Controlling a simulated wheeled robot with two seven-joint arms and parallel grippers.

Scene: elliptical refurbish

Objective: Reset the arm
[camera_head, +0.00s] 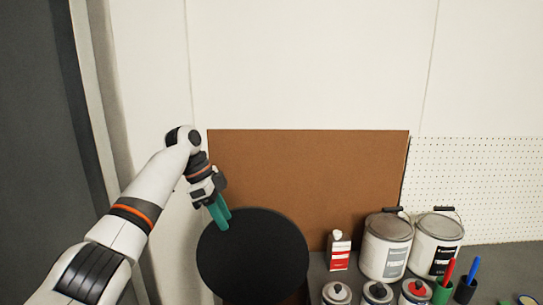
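My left arm comes in from the lower left and bends at a raised joint. My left gripper (224,221) points down, with two teal fingers side by side. Its fingertips overlap the upper left edge of a black round or oval panel (253,257) in the picture. I cannot tell whether they touch it, or whether there is a gap between the fingers. No held object shows. My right gripper is not in view.
A brown board (300,175) leans at the white wall, beside a white pegboard (480,180). On the grey worktop at the right stand two paint cans (386,250) (420,252), a red-and-white bottle (339,252), several spray cans (337,294), and green (442,293) and black (465,292) holders with markers.

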